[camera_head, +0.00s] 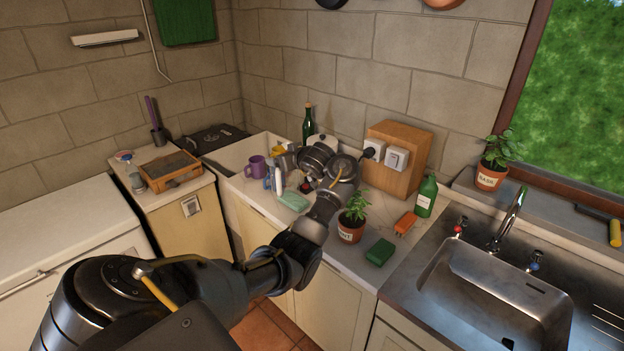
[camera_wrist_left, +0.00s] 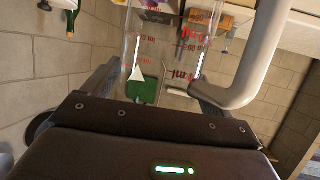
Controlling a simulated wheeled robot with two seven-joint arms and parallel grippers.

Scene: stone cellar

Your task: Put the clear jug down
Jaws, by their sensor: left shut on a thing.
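The clear jug (camera_wrist_left: 190,45) fills the space between the two fingers of my left gripper (camera_wrist_left: 155,82) in the left wrist view. It is see-through, with red volume marks, and the scene shows through it. A thick pale grey curved bar (camera_wrist_left: 262,60) runs close by the right finger; I cannot tell whether it is the jug's handle. My left gripper is shut on the jug. In the head view my left arm reaches over the counter (camera_head: 372,225), its wrist hiding most of the gripper. I cannot make out the jug's base or its height above the counter there.
A purple mug (camera_head: 256,167), spray bottle (camera_head: 277,178), green sponge (camera_head: 293,201) and potted plant (camera_head: 350,229) crowd the counter. A wooden box with sockets (camera_head: 400,160), green bottle (camera_head: 426,197), orange item (camera_head: 405,223) and dark green block (camera_head: 379,252) stand right, before the sink (camera_head: 490,290).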

